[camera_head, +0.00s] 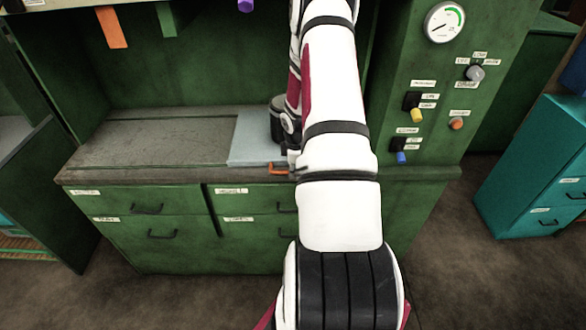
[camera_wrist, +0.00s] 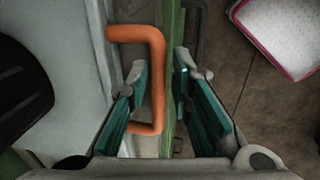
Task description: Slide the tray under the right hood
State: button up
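The tray (camera_head: 255,135) is a pale grey-blue sheet lying on the worktop. Its orange handle (camera_head: 279,170) sticks out at the worktop's front edge. In the wrist view the tray (camera_wrist: 62,22) fills the left side, and the handle (camera_wrist: 156,75) is a bent orange bar. My gripper (camera_wrist: 165,90) is open, with its teal-padded fingers on either side of the handle and a gap visible on the right. My arm hides the gripper and part of the tray in the head view. I cannot make out the right hood.
A dark round container (camera_head: 276,118) stands on the tray, partly hidden by my arm. The worktop (camera_head: 150,140) is bare to the left. An orange tab (camera_head: 112,27), a green tab (camera_head: 166,18) and a purple piece (camera_head: 245,5) hang above. A control panel (camera_head: 435,95) stands to the right.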

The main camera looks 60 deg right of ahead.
jog(key=shift+o, duration=0.3)
jog(key=shift+w, duration=0.15)
jog(key=shift+r, duration=0.3)
notch_tip(320, 180, up, 11)
jog(key=s+a, duration=0.1)
jog(key=a, duration=0.1)
jog(key=shift+s, duration=0.2)
jog(key=shift+r, duration=0.15)
